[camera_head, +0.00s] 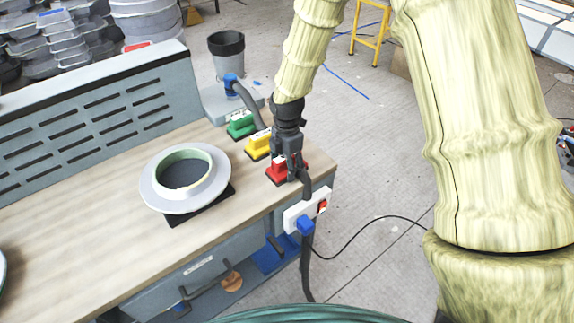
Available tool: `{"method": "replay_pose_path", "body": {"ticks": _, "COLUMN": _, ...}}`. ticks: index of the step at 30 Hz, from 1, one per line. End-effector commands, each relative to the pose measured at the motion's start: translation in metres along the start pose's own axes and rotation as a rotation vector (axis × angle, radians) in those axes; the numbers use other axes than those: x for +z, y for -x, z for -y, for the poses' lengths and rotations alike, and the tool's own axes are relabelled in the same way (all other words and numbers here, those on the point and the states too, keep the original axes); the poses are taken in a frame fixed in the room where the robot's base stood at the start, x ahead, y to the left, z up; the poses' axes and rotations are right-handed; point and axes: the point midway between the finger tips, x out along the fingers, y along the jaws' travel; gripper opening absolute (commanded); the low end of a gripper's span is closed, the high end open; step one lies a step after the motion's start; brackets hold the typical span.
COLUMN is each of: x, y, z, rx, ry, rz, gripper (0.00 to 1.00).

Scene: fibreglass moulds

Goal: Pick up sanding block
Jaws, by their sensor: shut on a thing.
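Three sanding blocks stand in a row near the right end of the workbench: a green block (240,125) at the back, a yellow block (258,147) in the middle and a red block (277,173) nearest the bench's front right corner. My gripper (290,168) points down over the red block and is shut on it. The fingers cover part of the red block. The block appears at bench level; I cannot tell whether it touches the top.
A pale ring-shaped mould (160,200) sits on a dark pad left of the blocks. A slotted panel (120,105) runs along the bench's back. A power strip (300,212) hangs at the front right edge. Bare wooden bench top (75,222) lies at left.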

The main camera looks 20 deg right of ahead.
Motion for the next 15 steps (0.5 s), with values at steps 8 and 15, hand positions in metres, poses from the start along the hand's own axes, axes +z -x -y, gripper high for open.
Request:
{"method": "replay_pose_path", "body": {"ticks": 8, "x": 0.000, "y": 0.007, "z": -0.001, "rx": 0.002, "ry": 0.000, "rz": 0.000, "gripper": 0.31}}
{"method": "replay_pose_path", "body": {"ticks": 15, "x": 0.000, "y": 0.031, "z": -0.001, "rx": 0.003, "ry": 0.000, "rz": 0.000, "gripper": 0.31}}
